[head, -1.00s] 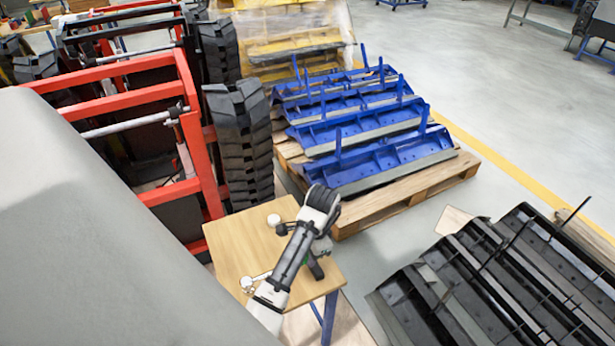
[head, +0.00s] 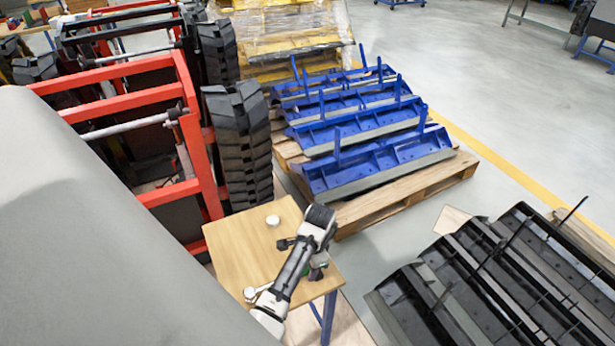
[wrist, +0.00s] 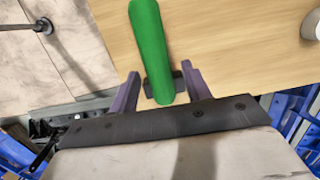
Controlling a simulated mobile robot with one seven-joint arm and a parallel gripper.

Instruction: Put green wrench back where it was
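The green wrench (wrist: 148,38) shows in the wrist view as a long, rounded green bar over the wooden table top (wrist: 220,50). Its near end lies between the two purple fingers of my gripper (wrist: 160,72). The fingers are apart, with a gap on each side of the wrench. A small dark piece shows behind the wrench's near end. I cannot tell the height between wrench and table. In the head view my arm reaches over the right side of the small table (head: 235,250) and hides most of the gripper and wrench.
A white round object (head: 273,220) stands on the table's far part. It shows at the wrist view's right edge (wrist: 312,25). Blue metal parts (head: 370,150) lie on a wooden pallet (head: 400,200) behind. Black metal parts (head: 480,280) lie to the right. A red frame (head: 190,130) stands left.

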